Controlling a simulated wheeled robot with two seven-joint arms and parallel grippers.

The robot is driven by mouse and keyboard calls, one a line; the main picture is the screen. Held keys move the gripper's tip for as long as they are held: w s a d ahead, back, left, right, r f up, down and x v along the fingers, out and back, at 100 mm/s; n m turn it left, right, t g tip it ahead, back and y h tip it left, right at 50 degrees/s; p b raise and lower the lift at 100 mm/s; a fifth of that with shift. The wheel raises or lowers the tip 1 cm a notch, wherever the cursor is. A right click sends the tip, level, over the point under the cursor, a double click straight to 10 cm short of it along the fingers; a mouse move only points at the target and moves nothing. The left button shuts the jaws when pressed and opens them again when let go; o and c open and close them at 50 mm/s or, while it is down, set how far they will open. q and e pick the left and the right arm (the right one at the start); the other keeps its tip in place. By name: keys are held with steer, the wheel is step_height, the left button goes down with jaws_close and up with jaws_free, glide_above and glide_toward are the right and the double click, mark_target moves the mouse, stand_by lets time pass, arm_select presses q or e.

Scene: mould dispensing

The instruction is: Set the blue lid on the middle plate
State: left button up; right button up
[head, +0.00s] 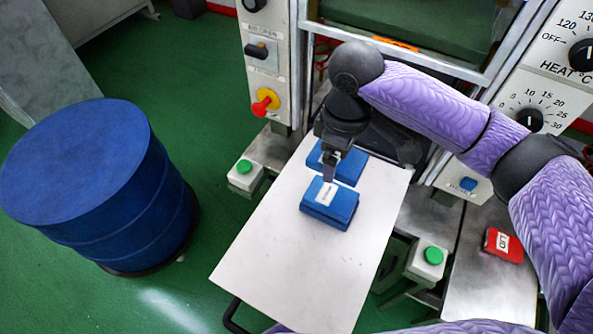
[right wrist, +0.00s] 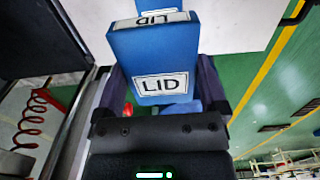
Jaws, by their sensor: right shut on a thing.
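The blue lid (right wrist: 155,60) has white LID labels on two faces and sits between the fingers of my right gripper (right wrist: 165,95) in the right wrist view. Which block is the middle plate, and whether the lid touches anything below, I cannot tell. My left gripper is out of view.
The white board (head: 270,255) is bare in its nearer half. A red labelled block (head: 503,244) lies on the metal table at right. Boxes with green buttons (head: 245,172) flank the board. A big blue drum (head: 95,180) stands at left. A press frame stands behind.

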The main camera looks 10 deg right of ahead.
mark_target(332, 195)
step_height(332, 195, down, 9)
steer(key=b, duration=0.2)
steer(key=shift+s+d+f+b, duration=0.1)
steer(key=shift+d+f+b, duration=0.05)
steer(key=shift+b, duration=0.15)
steer(key=shift+f, duration=0.35)
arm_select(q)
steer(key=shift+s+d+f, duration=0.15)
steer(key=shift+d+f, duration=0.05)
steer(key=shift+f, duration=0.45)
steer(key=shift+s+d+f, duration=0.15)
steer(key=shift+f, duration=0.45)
arm_select(e)
steer(key=shift+r, duration=0.1)
steer(key=o, duration=1.2)
step_height(332, 195, up, 7)
steer(key=shift+r+p, duration=0.1)
steer(key=shift+p, duration=0.95)
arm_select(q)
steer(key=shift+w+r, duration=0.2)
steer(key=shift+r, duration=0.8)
arm_select(e)
steer(key=shift+r, duration=0.15)
